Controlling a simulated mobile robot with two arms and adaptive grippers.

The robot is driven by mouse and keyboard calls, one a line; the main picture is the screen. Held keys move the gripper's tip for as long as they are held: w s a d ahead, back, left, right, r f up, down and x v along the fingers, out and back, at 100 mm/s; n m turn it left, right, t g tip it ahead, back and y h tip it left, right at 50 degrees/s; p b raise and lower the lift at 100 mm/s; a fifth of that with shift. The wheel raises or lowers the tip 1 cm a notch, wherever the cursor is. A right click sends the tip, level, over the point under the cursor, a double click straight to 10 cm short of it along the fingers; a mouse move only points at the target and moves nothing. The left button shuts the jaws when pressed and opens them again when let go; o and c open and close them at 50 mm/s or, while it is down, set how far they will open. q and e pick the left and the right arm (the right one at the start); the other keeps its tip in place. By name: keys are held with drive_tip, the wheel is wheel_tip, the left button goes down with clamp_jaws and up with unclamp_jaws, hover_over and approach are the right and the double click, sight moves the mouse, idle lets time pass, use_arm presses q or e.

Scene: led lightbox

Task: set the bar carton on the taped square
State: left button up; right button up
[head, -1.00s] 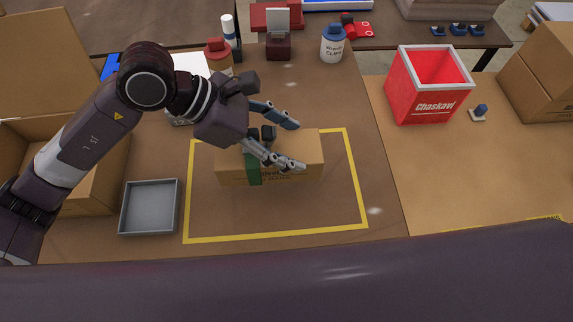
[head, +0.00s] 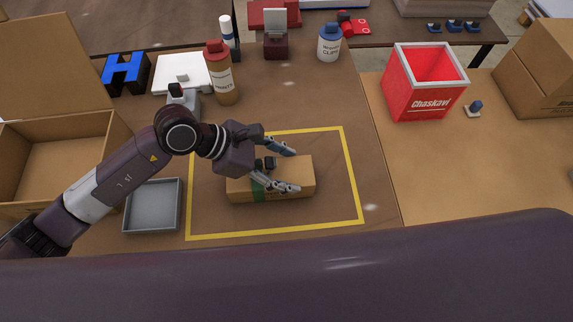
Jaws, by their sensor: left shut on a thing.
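The bar carton (head: 298,178) is a long brown box with a green band. It lies lengthwise inside the yellow taped square (head: 352,180) on the brown table, near its middle. Whether its underside touches the table is hard to tell. My left gripper (head: 288,168) reaches in from the left and is shut on the carton, its fingers across the top and sides. The fingers hide part of the carton's top and its band. My right gripper is out of view.
A grey tray (head: 153,228) sits just left of the taped square, beside an open cardboard box (head: 60,165). A red bin (head: 423,85) stands at right. The tape's right part is clear.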

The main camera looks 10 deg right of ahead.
use_arm(q)
drive_tip(key=o, duration=1.7)
drive_tip(key=b+v, duration=0.4)
drive_tip(key=v, duration=0.7)
drive_tip(key=shift+a+r, duration=0.3)
drive_tip(key=shift+r, duration=0.05)
drive_tip(key=shift+r, duration=0.1)
